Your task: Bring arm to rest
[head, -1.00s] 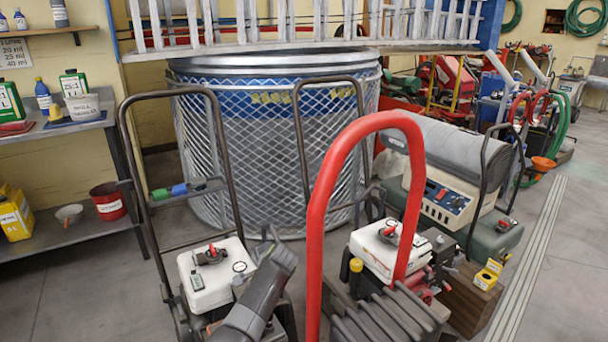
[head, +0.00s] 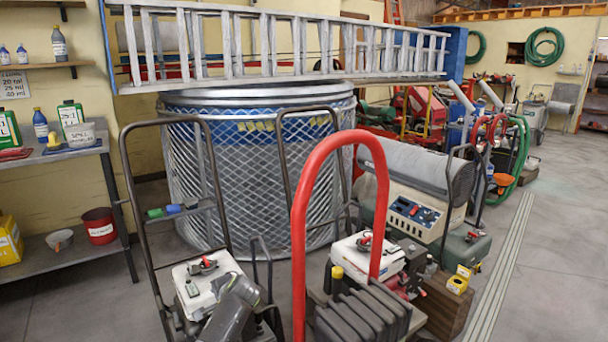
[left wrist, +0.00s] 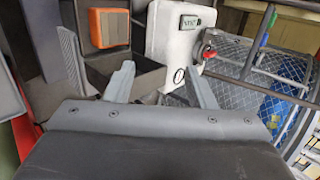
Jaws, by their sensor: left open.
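My left arm shows as a dark grey link at the lower edge of the head view, in front of a white-tanked aerator engine (head: 192,287). My left gripper (left wrist: 158,69) shows in the left wrist view with its two grey fingers apart and nothing between them. Behind the fingers are a white tank (left wrist: 178,45) with a small display, an orange block (left wrist: 109,28) and a dark open box. I cannot tell whether the fingers touch anything. My right gripper is in neither view.
A red hoop handle (head: 301,235) rises in front of a second white-tanked machine (head: 352,257). Black handle frames stand close by. A large mesh-covered drum (head: 245,190) stands behind, below a ladder (head: 220,45). A shelf (head: 75,152) is at left.

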